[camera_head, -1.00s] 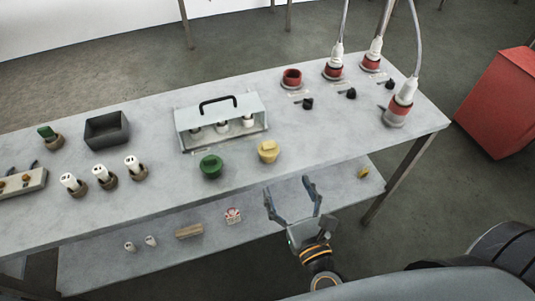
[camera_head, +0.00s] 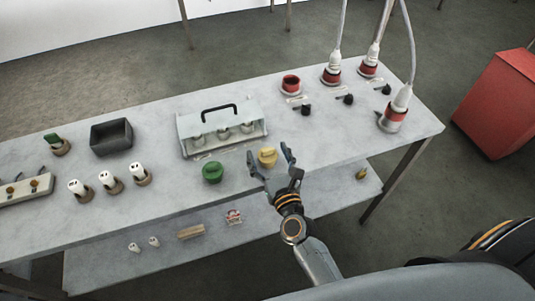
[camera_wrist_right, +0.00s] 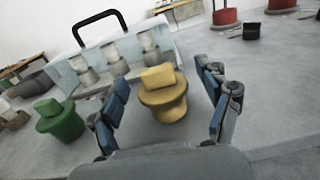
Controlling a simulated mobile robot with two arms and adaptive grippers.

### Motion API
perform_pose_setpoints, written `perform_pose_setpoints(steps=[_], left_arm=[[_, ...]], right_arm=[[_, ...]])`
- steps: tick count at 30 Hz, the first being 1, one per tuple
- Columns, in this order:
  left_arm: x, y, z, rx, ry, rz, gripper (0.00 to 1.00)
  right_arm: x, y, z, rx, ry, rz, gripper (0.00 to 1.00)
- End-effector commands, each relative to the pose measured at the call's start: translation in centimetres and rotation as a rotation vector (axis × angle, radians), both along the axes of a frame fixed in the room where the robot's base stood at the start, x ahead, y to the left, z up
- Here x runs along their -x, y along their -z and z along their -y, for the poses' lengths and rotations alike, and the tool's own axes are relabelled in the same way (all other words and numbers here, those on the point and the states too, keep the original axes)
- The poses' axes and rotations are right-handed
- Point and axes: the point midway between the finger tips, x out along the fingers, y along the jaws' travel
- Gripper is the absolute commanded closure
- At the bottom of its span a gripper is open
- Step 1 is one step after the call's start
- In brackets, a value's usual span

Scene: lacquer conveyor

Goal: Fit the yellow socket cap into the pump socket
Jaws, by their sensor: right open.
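The yellow socket cap (camera_head: 267,157) stands on the table near its front edge. In the right wrist view the yellow cap (camera_wrist_right: 163,94) is upright with a block-shaped grip on top. My right gripper (camera_head: 269,158) is open, its two fingers pointing at the cap from the front. In the wrist view the open fingers (camera_wrist_right: 165,105) lie to either side of the cap, apart from it. An empty red socket (camera_head: 291,84), perhaps the pump socket, is at the back right of the table. My left gripper is not in view.
A green cap (camera_head: 212,172) stands left of the yellow one. A clear case with a black handle (camera_head: 222,128) is just behind. Red sockets with white plugs and cables (camera_head: 331,72) stand at the right. A dark bin (camera_head: 111,137) is at the left. A lower shelf (camera_head: 290,215) runs below.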

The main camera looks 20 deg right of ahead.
Motion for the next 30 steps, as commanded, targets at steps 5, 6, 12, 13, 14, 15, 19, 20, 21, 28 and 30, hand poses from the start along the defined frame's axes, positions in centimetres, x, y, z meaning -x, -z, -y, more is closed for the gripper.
perform_pose_setpoints(steps=[5, 6, 12, 13, 14, 15, 19, 20, 21, 28, 30], left_arm=[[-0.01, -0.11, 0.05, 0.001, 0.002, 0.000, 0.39], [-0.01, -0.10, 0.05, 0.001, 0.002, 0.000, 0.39], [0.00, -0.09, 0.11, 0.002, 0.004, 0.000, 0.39], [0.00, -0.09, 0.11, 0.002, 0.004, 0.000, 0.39], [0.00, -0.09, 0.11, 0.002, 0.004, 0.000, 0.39], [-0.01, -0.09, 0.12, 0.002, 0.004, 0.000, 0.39], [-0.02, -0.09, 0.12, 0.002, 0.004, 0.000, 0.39], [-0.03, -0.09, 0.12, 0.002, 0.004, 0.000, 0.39], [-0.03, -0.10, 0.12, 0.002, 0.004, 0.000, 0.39], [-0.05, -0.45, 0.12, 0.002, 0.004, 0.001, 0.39], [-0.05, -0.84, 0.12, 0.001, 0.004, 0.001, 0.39]], right_arm=[[-0.50, 0.06, 0.01, -0.001, 0.000, -0.001, 0.23], [-0.48, 0.07, 0.01, -0.001, 0.000, -0.001, 0.23], [-0.45, 0.06, 0.01, -0.001, 0.000, -0.001, 0.47], [-0.45, 0.06, 0.00, -0.001, 0.000, -0.001, 0.53], [-0.45, 0.06, 0.01, -0.001, 0.000, -0.001, 0.59], [-0.45, 0.06, 0.00, -0.001, 0.000, -0.001, 0.67], [-0.44, 0.05, 0.00, -0.001, 0.000, -0.001, 0.76], [-0.44, 0.05, 0.00, -0.001, 0.000, -0.001, 0.76], [-0.44, 0.05, 0.01, 0.000, 0.000, -0.001, 0.76], [-0.44, -0.33, 0.01, 0.000, 0.000, -0.001, 0.76], [-0.44, -0.76, 0.01, -0.001, 0.000, -0.001, 0.76]])
